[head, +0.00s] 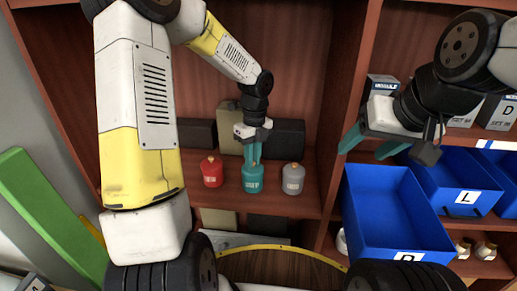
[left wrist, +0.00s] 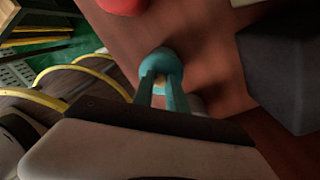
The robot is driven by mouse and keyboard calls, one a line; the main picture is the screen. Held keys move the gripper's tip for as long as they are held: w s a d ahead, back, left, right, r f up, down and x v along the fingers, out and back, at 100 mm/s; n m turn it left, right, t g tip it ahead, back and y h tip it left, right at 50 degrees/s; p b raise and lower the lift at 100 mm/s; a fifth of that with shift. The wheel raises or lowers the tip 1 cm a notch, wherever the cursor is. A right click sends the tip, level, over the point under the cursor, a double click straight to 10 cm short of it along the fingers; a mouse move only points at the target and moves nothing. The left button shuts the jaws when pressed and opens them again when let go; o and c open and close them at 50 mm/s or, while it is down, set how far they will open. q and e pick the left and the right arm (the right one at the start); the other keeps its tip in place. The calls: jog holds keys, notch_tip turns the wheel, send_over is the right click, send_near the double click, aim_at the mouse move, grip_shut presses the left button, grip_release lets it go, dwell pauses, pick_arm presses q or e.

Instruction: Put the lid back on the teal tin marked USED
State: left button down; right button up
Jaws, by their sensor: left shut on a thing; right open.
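The teal tin (head: 253,181) with white lettering stands upright on the middle shelf, between a red tin and a grey tin. Its lettering is too small to read surely. My left gripper (head: 252,163) points down right above it, its teal fingers shut at the tin's top, on what seems to be the lid. In the left wrist view the fingers (left wrist: 163,85) meet a rounded teal top (left wrist: 162,60). The fingers hide whether the lid sits flush on the tin. My right gripper (head: 370,146) is open and empty in front of the right-hand shelves.
The red tin (head: 212,173) stands close on the left, the grey tin (head: 293,180) close on the right. Dark boxes (head: 287,136) stand behind. A blue bin (head: 385,210) is at the right, below my right gripper. A wooden divider (head: 349,90) separates the shelf bays.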

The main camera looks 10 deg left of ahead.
dwell(0.3)
pick_arm(q)
jog(key=c, duration=1.3)
grip_release()
jog(key=shift+o, duration=0.5)
jog(key=o, duration=0.4)
jog(key=shift+o, duration=0.2)
jog(key=shift+r, duration=3.45)
